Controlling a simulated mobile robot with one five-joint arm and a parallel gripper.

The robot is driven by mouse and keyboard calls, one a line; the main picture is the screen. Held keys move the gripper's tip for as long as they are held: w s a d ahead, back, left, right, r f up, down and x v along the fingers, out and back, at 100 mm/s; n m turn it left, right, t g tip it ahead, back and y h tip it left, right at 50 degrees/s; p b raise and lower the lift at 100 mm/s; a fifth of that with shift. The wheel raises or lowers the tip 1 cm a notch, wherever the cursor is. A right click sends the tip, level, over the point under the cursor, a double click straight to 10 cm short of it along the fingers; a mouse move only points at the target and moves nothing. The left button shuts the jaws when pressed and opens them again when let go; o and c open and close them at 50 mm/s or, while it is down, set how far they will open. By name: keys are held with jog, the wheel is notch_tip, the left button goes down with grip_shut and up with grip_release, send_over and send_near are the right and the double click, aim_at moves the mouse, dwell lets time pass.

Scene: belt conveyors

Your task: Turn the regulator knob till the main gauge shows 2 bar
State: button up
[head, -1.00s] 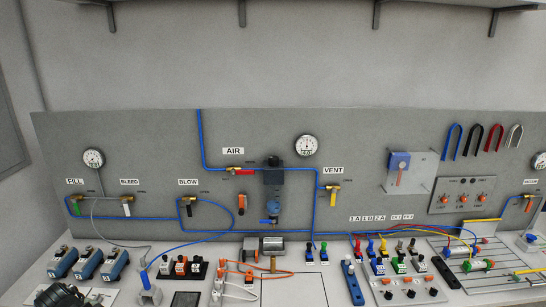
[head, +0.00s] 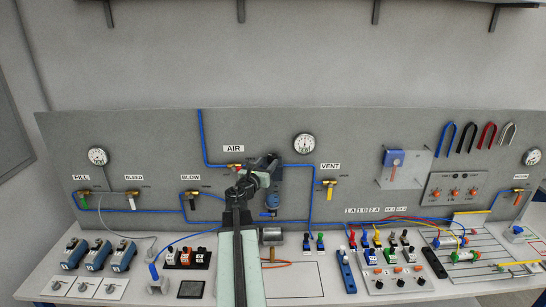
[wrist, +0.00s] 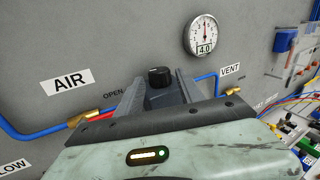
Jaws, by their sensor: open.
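The black regulator knob (wrist: 160,76) stands between the two finger ends of my gripper (wrist: 161,88) in the wrist view. My gripper is open, with a finger on either side of the knob; I cannot tell whether either touches it. In the head view my gripper (head: 264,166) is in front of the regulator (head: 273,197) and covers most of its top. The main gauge (wrist: 204,35) is white and round, with its needle about straight up and a 4.0 readout below. It also shows in the head view (head: 304,144), too small to read.
The AIR valve (wrist: 80,117) with its red lever lies left of the knob, and the VENT valve (head: 328,184) lies to the right. Blue hoses run along the panel. The bench below holds switches, blocks and several cables.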

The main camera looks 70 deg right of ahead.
aim_at(271, 158)
jog(key=d, duration=0.7)
jog(key=shift+s+d, duration=0.1)
jog(key=shift+c, duration=0.2)
